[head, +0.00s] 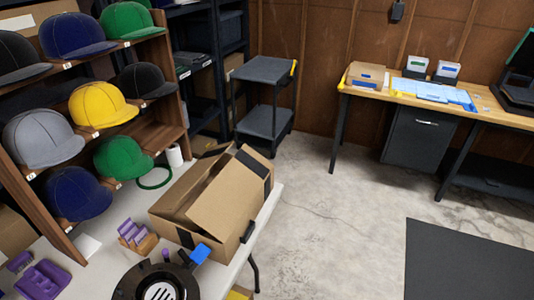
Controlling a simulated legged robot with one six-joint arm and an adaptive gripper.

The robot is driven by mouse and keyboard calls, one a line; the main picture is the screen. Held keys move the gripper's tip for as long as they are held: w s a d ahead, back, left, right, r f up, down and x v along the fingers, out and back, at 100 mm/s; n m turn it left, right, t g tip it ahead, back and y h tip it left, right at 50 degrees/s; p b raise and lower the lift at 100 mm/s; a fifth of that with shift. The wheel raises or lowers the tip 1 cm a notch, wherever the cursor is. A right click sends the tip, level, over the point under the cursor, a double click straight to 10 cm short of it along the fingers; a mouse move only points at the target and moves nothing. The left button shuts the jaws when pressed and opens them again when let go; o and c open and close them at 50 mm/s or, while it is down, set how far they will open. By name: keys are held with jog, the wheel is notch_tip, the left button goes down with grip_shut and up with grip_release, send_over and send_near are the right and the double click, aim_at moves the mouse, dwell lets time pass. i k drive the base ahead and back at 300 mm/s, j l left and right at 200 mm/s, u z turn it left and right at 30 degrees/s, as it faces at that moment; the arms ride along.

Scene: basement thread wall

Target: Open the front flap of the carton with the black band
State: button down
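A brown cardboard carton (224,212) stands on the near white table, left of centre. Dark band pieces (254,162) show on its far right part and on its near left face. Its top is not flat: a broad panel slopes up on the right, and other flaps stand raised behind, with a dark gap between them. At the bottom edge is a dark round part with white stripes, with a blue piece (200,253) beside it, close to the carton's near side. This may be my arm's end; I cannot make out two fingers or whether they are apart.
A wooden rack (172,115) of caps stands left of the carton. A purple holder (132,233), a green ring (155,178) and a white roll (174,155) are around it. A black item (248,232) is at the table's right edge.

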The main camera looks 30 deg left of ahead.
aim_at(219, 209)
jog(key=i+u, duration=0.15)
jog(key=i, duration=0.3)
jog(key=i+l+u, duration=0.2)
jog(key=i, duration=0.25)
jog(key=i+u, duration=0.15)
jog(key=i, duration=0.3)
jog(key=i+u, duration=0.25)
jog(key=u, duration=0.2)
jog(key=i+u, duration=0.25)
jog(key=u, duration=0.25)
jog(key=i+l+u, duration=0.2)
jog(key=u, duration=0.25)
jog(key=i+u, duration=0.2)
jog(key=u, duration=0.25)
jog(key=i+l+u, duration=0.1)
jog(key=u, duration=0.3)
jog(key=i+l+u, duration=0.2)
jog(key=u, duration=0.25)
jog(key=i+l+u, duration=0.25)
jog(key=u, duration=0.2)
